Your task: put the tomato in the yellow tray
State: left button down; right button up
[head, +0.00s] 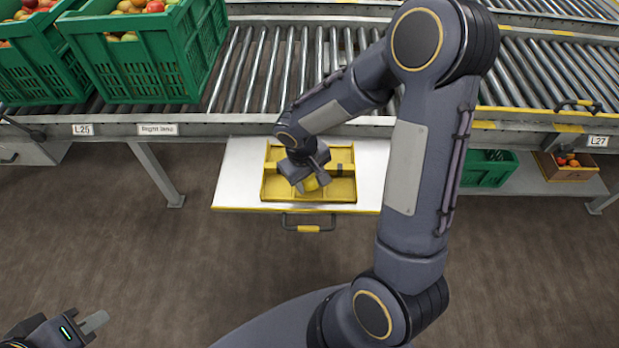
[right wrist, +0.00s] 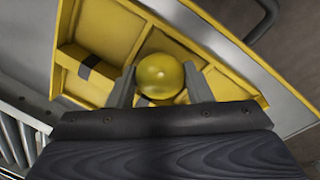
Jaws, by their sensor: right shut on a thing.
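The tomato (right wrist: 160,76) is round, yellow and glossy. My right gripper (right wrist: 162,86) is shut on it, one finger on each side. In the head view the right gripper (head: 312,182) points down over the yellow tray (head: 342,190), and part of the tomato (head: 311,184) shows below it. The tray has compartments and a dark clip on one divider; it also shows in the right wrist view (right wrist: 108,32). I cannot tell whether the tomato touches the tray floor. My left gripper (head: 92,324) is at the bottom left, far from the tray, only partly in view.
The tray lies on a white pull-out shelf (head: 236,178) with a yellow edge and a handle (head: 308,228). Behind is a roller conveyor (head: 270,65) with green crates (head: 140,65) of tomatoes at left. A green crate (head: 490,170) and a box (head: 565,172) sit low at right.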

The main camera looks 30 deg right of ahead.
jog(key=shift+f, duration=0.2)
jog(key=o, duration=0.5)
jog(key=shift+r, duration=0.1)
jog(key=shift+r, duration=0.5)
notch_tip(320, 180, up, 11)
jog(key=a+p, duration=0.2)
jog(key=p, duration=0.2)
jog(key=s+r+m+t+y, duration=0.1)
jog(key=s+r+y, duration=0.1)
jog(key=s, duration=0.3)
jog(key=s+a+r+t+y, duration=0.1)
jog(key=s+r+t, duration=0.1)
jog(key=s+r, duration=0.2)
jog(key=s+a+r+m+t+y, duration=0.1)
jog(key=s+r+t+y, duration=0.1)
jog(key=s, duration=0.5)
jog(key=shift+s+a+r+m+y, duration=0.1)
jog(key=shift+s+r+m+y, duration=0.2)
jog(key=shift+r, duration=0.2)
